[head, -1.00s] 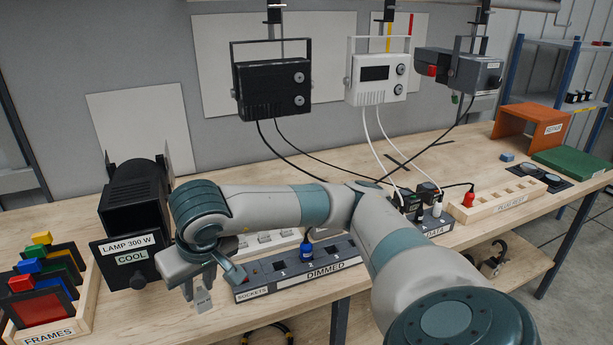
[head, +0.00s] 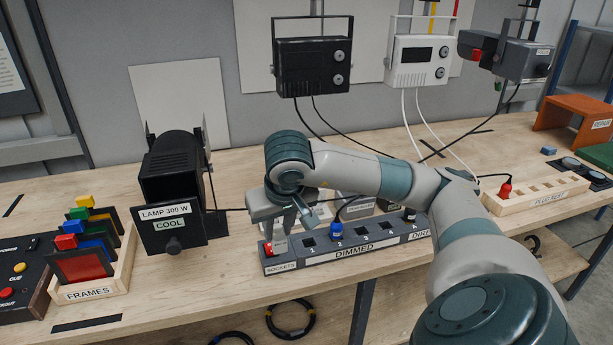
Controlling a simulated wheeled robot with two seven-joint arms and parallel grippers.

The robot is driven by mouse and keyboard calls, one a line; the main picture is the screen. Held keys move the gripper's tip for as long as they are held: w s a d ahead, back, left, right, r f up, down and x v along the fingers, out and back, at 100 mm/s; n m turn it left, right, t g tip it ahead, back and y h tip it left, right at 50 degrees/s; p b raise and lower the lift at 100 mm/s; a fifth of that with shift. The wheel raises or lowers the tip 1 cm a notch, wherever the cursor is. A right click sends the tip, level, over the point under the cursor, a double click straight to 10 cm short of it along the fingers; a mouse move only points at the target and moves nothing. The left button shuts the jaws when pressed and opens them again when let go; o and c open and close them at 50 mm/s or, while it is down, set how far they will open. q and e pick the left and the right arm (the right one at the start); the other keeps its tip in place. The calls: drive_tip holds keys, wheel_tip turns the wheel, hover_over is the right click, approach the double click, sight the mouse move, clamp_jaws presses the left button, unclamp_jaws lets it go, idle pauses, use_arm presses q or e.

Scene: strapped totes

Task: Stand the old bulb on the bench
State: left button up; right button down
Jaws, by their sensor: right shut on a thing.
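My right gripper (head: 287,226) points down over the left end of the dimmed socket strip (head: 318,262). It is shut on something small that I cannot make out. A small pale grey piece (head: 280,244) shows just under the fingers beside a red part (head: 267,248). I cannot tell whether this grey piece is held or belongs to the strip. No old bulb can be clearly recognised. The black lamp (head: 174,185), labelled LAMP 300 W and COOL, stands on the bench (head: 220,285) left of the gripper. My left gripper is not in view.
A frames box (head: 97,291) with coloured frames stands left of the lamp. A blue plug (head: 336,232) sits in the strip. A plug rest (head: 530,202) with a red plug lies to the right. The bench front between frames box and strip is clear.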

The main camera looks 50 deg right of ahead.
drive_tip(key=w+a+f+p, duration=0.3)
drive_tip(key=w+f+p, duration=0.2)
drive_tip(key=w, duration=0.6)
wheel_tip(320, 180, down, 2)
drive_tip(key=shift+w+f, duration=0.1)
drive_tip(key=shift+w, duration=0.05)
drive_tip(key=shift+f+p, duration=1.25)
drive_tip(key=shift+f, duration=0.65)
drive_tip(key=shift+f, duration=0.1)
